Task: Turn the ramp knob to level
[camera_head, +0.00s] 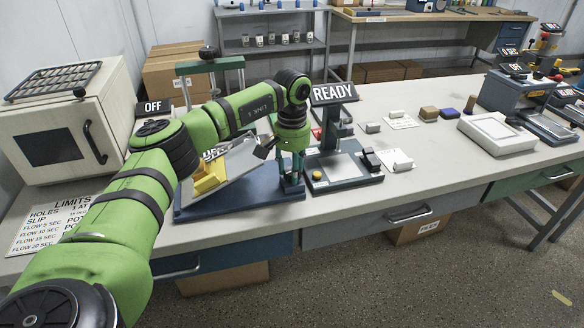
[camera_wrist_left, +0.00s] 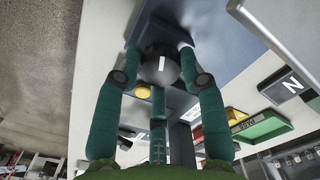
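The ramp is a tilted grey plate (camera_head: 232,178) on a blue base (camera_head: 250,203) in the middle of the bench. Its knob (camera_wrist_left: 160,68) is dark and round with a white mark; the mark runs up and down in the left wrist view. My left gripper (camera_head: 291,192) points down at the base's right end. In the left wrist view its teal fingers (camera_wrist_left: 160,62) stand around the knob, their tips bent in against its sides. The arm and fingers hide the knob in the head view. My right gripper is not in view.
Yellow blocks (camera_head: 210,178) lie at the ramp's left. A white oven-like box (camera_head: 65,135) stands at the far left, with a limits sheet (camera_head: 50,222) before it. A teal device with a yellow button (camera_head: 316,175) stands close right of the ramp. A READY sign (camera_head: 334,94) is behind.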

